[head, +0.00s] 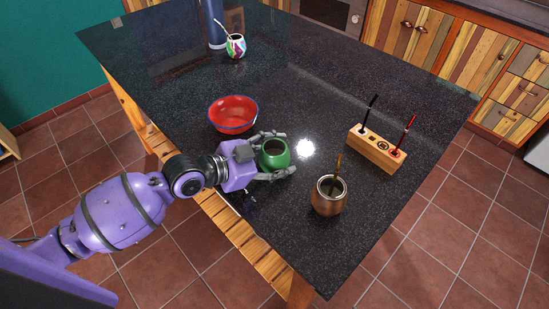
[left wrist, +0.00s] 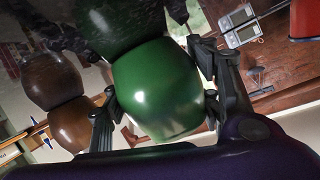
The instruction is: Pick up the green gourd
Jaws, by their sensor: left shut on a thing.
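The green gourd (head: 274,155) is a small round cup with an open top, on or just above the dark countertop; I cannot tell whether it touches. My left gripper (head: 275,156) is shut on it, with one finger on each side. In the left wrist view the green gourd (left wrist: 157,88) fills the middle between the two fingers of the left gripper (left wrist: 158,107). A green reflection of it shows in the glossy counter. My right gripper is not in view.
The dark countertop (head: 290,95) holds a red bowl (head: 233,113) behind the gourd. A brown gourd with a straw (head: 329,196) stands at front right. A wooden block with two straws (head: 376,148) is farther right. A patterned gourd (head: 236,46) and blue bottle (head: 213,22) stand far back.

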